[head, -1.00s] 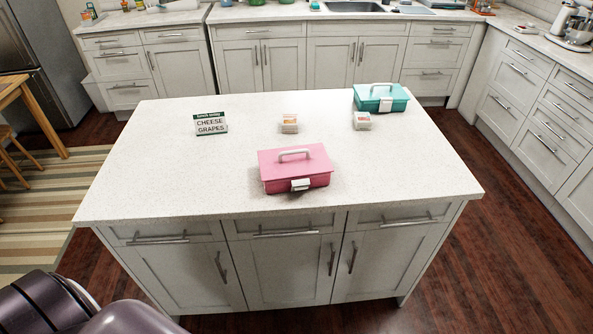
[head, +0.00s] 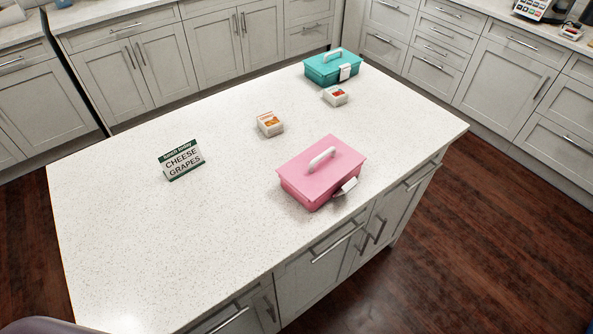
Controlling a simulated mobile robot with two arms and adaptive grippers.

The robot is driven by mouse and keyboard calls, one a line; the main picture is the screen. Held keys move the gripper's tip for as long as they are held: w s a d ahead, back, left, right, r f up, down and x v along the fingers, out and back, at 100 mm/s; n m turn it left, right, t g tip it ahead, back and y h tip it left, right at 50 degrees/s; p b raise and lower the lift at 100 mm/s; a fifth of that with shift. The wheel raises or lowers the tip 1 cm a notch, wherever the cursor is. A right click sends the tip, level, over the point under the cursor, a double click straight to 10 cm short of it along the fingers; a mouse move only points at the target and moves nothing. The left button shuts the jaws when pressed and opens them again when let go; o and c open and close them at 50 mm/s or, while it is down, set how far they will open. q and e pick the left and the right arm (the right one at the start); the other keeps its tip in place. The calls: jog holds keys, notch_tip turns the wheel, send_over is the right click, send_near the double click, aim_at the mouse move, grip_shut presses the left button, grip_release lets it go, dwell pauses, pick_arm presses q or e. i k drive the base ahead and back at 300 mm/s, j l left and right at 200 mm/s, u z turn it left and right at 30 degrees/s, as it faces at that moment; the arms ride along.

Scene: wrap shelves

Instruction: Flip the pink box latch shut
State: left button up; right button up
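The pink box (head: 318,176) sits on the white speckled island top, near its front edge, with its lid down and a white handle (head: 321,159) on top. Its white latch (head: 346,187) is on the front side, facing the lower right. The latch sticks out from the box front and looks flipped outward. Neither of my grippers shows in the head view.
A teal box (head: 332,70) with a white latch stands at the far corner of the island (head: 130,215). Two small white food containers (head: 270,125) (head: 336,96) and a "CHEESE GRAPES" sign (head: 183,161) stand on the top. The left part is clear.

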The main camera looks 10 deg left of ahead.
aim_at(348, 187)
jog(key=l+u, duration=0.2)
jog(key=l, duration=0.2)
jog(key=k+l+u, duration=0.2)
jog(key=l, duration=0.15)
jog(key=k+l+u, duration=0.2)
jog(key=l, duration=0.15)
jog(key=l+u, duration=0.2)
jog(key=l, duration=0.15)
jog(key=k+l+u, duration=0.2)
jog(key=l, duration=0.15)
